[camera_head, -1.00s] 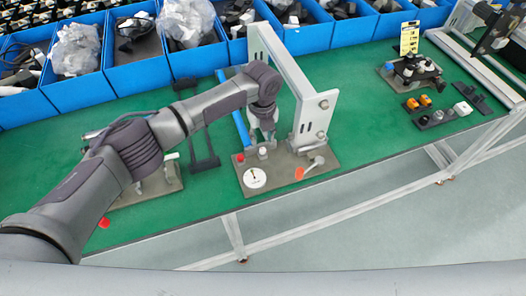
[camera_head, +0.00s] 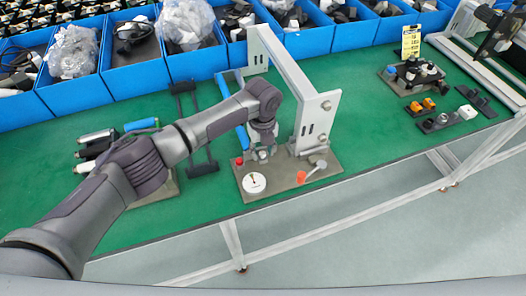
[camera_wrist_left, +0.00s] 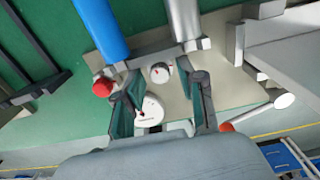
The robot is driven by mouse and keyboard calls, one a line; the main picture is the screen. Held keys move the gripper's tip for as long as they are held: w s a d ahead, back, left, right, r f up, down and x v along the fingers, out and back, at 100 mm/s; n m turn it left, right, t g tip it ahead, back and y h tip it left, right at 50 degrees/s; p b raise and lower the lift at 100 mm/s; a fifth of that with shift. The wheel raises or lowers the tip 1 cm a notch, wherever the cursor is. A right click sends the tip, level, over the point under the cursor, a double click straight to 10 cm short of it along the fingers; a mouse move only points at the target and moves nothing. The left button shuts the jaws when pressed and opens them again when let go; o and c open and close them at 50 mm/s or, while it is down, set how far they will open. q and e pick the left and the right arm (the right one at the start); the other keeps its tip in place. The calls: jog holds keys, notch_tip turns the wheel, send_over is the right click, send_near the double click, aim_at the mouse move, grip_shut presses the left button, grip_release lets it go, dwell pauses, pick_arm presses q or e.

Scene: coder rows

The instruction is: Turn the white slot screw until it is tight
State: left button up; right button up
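The white slot screw (camera_wrist_left: 160,72) is a small round white head with a dark slot mark, seen in the left wrist view on a grey-brown board (camera_wrist_left: 238,88). My left gripper (camera_wrist_left: 165,76) is open, with one finger on either side of the screw; I cannot tell whether they touch it. In the head view, my left gripper (camera_head: 262,150) points down over the board (camera_head: 285,188) and mostly hides the screw. My right gripper is not in view.
The board also carries a red knob (camera_head: 239,161), a white dial (camera_head: 254,182), an orange-red lever (camera_head: 302,177) and a grey lever (camera_head: 320,165). A grey metal frame (camera_head: 318,112) rises close to the gripper. Blue bins (camera_head: 75,96) line the back.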

pick_arm(q)
grip_shut()
